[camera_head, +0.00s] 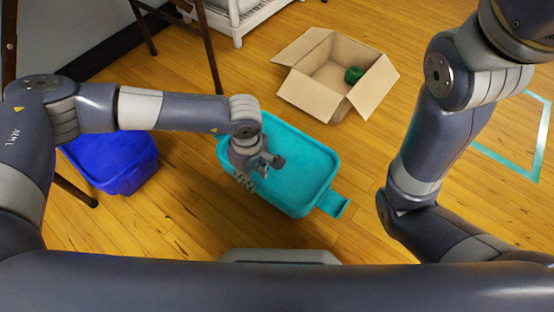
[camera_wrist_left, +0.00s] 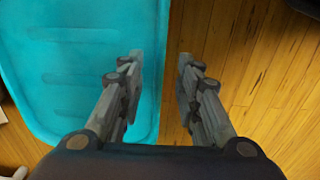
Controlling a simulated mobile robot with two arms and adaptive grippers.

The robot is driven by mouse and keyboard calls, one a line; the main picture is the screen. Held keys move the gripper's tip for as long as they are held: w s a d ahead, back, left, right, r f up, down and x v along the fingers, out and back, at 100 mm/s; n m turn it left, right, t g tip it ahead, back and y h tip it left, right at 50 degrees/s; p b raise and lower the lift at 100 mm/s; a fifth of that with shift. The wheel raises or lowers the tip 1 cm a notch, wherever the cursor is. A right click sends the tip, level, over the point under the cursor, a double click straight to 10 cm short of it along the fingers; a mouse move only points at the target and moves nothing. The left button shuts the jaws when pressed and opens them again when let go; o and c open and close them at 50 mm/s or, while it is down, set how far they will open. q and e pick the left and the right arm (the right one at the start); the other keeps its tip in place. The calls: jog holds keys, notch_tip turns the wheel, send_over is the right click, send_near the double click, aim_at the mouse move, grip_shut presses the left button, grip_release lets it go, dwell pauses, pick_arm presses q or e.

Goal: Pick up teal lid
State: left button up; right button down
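The teal lid (camera_head: 305,165) is a rounded rectangle with a raised rim and a tab at its lower right. It shows in the middle of the head view; whether a bin is under it I cannot tell. In the left wrist view the ribbed lid (camera_wrist_left: 70,75) fills the left half. My left gripper (camera_head: 260,172) is open and empty at the lid's left edge. In the wrist view its fingers (camera_wrist_left: 161,57) are apart, one over the lid and the other over the floor, with the rim between them. Contact is unclear. My right gripper is out of view.
A blue bin (camera_head: 115,165) stands to the left. An open cardboard box (camera_head: 310,92) with a green object (camera_head: 353,75) inside stands behind the lid. A teal outline (camera_head: 508,165) marks the floor at right. A white shelf (camera_head: 240,22) stands at the back.

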pick_arm(q)
notch_tip(320, 180, down, 2)
jog(key=shift+f+b, duration=0.1)
jog(key=shift+b, duration=0.35)
jog(key=shift+c, duration=0.6)
grip_shut()
